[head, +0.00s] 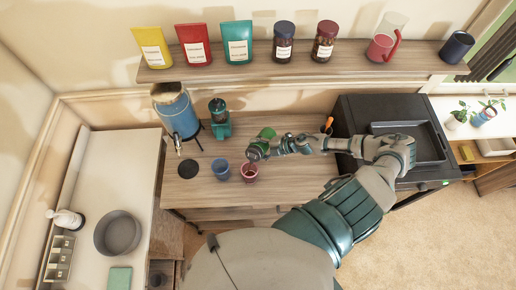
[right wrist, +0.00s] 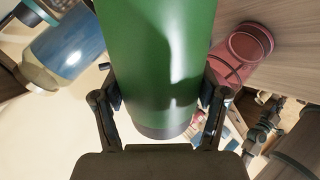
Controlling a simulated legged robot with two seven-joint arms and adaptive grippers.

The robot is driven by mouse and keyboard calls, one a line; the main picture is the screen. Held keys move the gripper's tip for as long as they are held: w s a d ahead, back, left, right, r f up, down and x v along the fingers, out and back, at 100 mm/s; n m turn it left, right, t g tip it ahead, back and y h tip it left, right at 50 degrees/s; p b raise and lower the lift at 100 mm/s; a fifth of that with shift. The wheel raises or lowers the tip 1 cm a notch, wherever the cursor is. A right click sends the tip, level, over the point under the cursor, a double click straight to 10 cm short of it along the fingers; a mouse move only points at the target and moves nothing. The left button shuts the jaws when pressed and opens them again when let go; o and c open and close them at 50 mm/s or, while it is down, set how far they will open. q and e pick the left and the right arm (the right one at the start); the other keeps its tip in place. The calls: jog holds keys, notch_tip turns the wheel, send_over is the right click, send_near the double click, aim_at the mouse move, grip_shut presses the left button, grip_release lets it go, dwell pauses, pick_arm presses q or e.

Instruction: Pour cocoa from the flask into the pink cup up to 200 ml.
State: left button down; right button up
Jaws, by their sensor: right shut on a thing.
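The green flask (head: 267,133) is held over the wooden counter by my right gripper (head: 262,149). In the right wrist view the flask (right wrist: 155,65) fills the middle, between the two fingers of the gripper (right wrist: 158,115), which are shut on it. Its mouth and contents are hidden, and I cannot tell its exact tilt. The pink cup (head: 249,173) stands upright on the counter, just below the gripper in the head view. I cannot make out its fill level. A pink vessel (right wrist: 232,62) shows right of the flask in the wrist view. My left gripper is not in view.
A blue cup (head: 220,170) stands left of the pink cup, near a dark round mat (head: 191,169). A blue dispenser (head: 177,113) and a teal grinder-like device (head: 219,119) stand behind. A black appliance (head: 367,116) is at the right. A shelf (head: 300,68) of containers runs above.

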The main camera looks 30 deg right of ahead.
jog(key=shift+a+r+n+t+h, duration=0.2)
jog(key=shift+r+n+t+h, duration=0.1)
jog(key=shift+r+n+h, duration=0.2)
dwell(1.5)
jog(key=shift+f+b, duration=0.2)
jog(key=shift+b, duration=0.25)
dwell(0.7)
jog(key=shift+r+p, duration=0.15)
jog(key=shift+p, duration=0.3)
dwell(1.4)
dwell(1.0)
